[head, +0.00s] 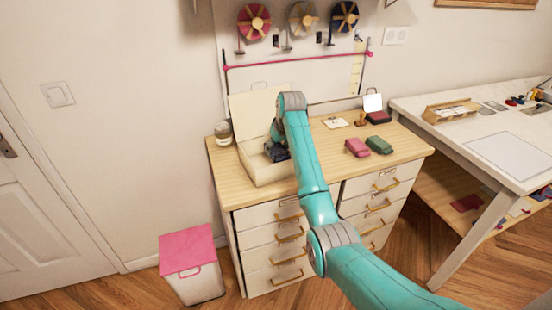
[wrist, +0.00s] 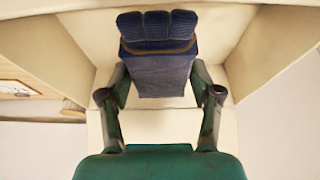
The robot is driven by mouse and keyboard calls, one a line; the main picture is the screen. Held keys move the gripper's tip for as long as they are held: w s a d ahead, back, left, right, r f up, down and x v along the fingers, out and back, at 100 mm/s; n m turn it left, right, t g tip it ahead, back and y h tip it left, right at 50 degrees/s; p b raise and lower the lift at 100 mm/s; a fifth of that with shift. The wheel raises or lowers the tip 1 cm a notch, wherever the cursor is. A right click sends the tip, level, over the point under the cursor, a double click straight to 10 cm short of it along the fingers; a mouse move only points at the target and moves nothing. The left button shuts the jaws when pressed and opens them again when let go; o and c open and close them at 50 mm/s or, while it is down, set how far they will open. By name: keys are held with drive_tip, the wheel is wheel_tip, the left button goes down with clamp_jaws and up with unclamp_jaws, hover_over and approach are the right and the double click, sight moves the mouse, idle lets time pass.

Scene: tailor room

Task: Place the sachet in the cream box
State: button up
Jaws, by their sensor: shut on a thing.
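The cream box (head: 262,172) stands on the left of the wooden dresser top with its lid (head: 252,108) raised at the back. My gripper (head: 278,151) points down into the open box. In the wrist view my gripper (wrist: 160,96) is shut on the dark blue sachet (wrist: 158,72), with one finger on each side. The sachet has a gathered, ruffled top with a brown band below it. Cream walls (wrist: 262,52) surround it in the wrist view. I cannot tell whether the sachet touches the box floor. My arm hides part of the box in the head view.
A glass jar (head: 223,132) stands left of the box. Pink (head: 357,147) and green (head: 379,145) sachets lie to the right, near a dark red pad (head: 378,117). A pink-lidded bin (head: 190,265) is on the floor. A white table (head: 490,135) stands at right.

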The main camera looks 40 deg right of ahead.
drive_tip(key=shift+d+f, duration=0.1)
drive_tip(key=shift+f, duration=2.1)
drive_tip(key=shift+f, duration=0.1)
drive_tip(key=o, duration=1.1)
drive_tip(key=shift+o, duration=0.2)
drive_tip(key=v, duration=1.2)
